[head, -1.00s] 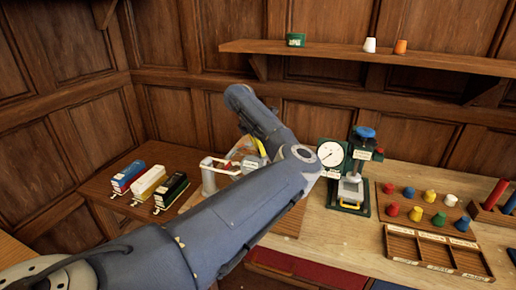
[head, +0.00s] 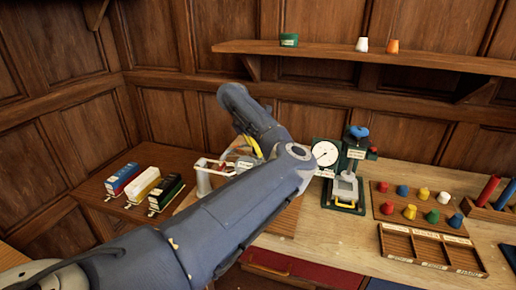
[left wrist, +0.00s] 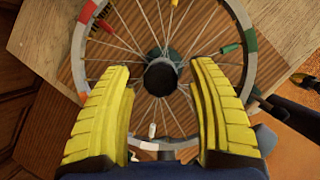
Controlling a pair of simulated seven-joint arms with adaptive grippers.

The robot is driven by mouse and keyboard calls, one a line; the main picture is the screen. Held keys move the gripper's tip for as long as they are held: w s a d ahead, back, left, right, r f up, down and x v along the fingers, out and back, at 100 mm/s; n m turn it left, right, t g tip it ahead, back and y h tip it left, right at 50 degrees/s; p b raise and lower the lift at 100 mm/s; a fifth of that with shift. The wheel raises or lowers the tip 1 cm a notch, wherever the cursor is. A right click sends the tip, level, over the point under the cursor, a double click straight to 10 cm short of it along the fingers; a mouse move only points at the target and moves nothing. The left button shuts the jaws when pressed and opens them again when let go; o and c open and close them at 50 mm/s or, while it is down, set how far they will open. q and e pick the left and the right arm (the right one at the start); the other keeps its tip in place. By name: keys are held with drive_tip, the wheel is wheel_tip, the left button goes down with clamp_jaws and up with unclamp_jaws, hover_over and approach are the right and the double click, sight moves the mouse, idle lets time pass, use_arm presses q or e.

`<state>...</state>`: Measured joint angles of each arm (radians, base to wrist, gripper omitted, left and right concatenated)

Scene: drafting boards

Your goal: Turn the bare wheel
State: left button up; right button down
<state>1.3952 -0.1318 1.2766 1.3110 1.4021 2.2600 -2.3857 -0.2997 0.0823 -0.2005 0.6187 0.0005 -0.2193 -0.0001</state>
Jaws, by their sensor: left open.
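In the left wrist view a bare spoked wheel (left wrist: 238,12) with no tyre fills the upper middle. Its rim is grey with orange, green and white stretches. A dark round hub (left wrist: 161,78) sits at its centre, and small red, green and yellow tags sit on some spokes. My left gripper (left wrist: 155,68) is open, its two yellow ribbed fingers on either side of the hub and over the spokes. I cannot tell whether they touch the wheel. In the head view my left arm hides nearly all of the wheel and gripper. My right gripper is out of view.
A dial gauge (head: 325,152) and a green press with a blue knob (head: 358,132) stand right of my left arm. Coloured pegs stand on a board, behind an empty divided tray (head: 428,232). Three small blocks (head: 143,182) lie at left. A shelf (head: 350,53) runs above.

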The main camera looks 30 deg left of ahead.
use_arm(q)
drive_tip(key=v, duration=1.1)
drive_tip(key=shift+r, duration=0.15)
